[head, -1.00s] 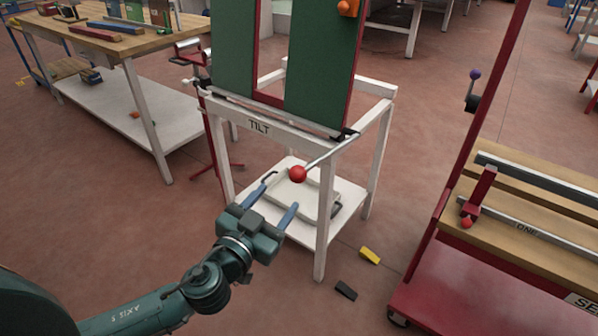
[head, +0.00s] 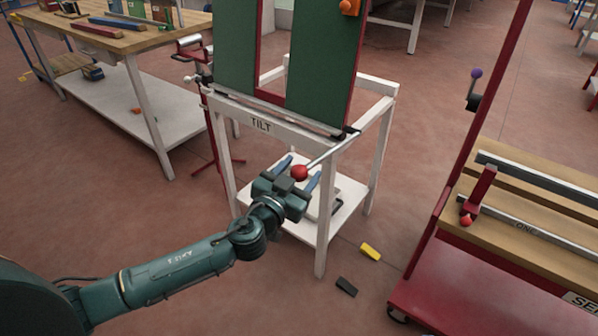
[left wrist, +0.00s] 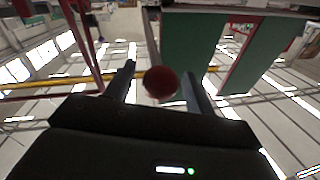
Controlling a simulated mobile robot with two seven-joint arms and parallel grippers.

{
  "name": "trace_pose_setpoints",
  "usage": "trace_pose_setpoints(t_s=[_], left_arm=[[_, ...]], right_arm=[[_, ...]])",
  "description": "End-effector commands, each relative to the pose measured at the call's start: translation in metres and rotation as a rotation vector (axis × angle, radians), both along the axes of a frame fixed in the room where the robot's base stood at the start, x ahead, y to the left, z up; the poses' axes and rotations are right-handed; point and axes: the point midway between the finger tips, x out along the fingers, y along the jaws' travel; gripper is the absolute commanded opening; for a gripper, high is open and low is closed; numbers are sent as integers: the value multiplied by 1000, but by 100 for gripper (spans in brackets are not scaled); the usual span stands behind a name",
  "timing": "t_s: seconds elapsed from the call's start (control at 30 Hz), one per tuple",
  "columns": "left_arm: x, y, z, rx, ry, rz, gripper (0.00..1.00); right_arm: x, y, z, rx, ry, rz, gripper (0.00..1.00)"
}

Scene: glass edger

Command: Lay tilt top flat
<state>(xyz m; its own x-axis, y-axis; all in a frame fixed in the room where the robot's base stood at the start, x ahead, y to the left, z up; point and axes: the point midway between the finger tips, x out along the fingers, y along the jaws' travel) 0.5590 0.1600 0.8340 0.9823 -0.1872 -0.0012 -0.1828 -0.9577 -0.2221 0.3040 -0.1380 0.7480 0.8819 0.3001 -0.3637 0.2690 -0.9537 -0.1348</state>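The tilt top (head: 319,62) is a green-faced panel with red edges, standing steeply upright on a white frame (head: 286,137) labelled TILT. A metal lever with a red ball knob (head: 300,173) sticks out from the frame's front right corner. My left gripper (head: 301,168) is open with its two blue fingers at either side of the knob. In the left wrist view the red knob (left wrist: 160,82) sits between the spread fingers (left wrist: 160,85), with a gap on each side. Whether the fingers are level with the knob in depth is hard to tell. My right gripper is not in view.
A wooden-topped workbench (head: 150,50) stands at the left. A red cart (head: 470,290) with a wooden top stands at the right. A yellow block (head: 371,252) and a black block (head: 346,287) lie on the floor by the frame's front leg.

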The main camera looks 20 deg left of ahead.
Motion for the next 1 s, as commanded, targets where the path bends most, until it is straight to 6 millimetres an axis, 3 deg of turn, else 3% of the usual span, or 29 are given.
trace_pose_setpoints(t_s=[0.63, 1.0], left_arm=[[-1, 0, 0, 0, 0, 0, 1], [3, -1, 11, 5, 17, 0, 0]], right_arm=[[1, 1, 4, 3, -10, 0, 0], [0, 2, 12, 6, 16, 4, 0]])
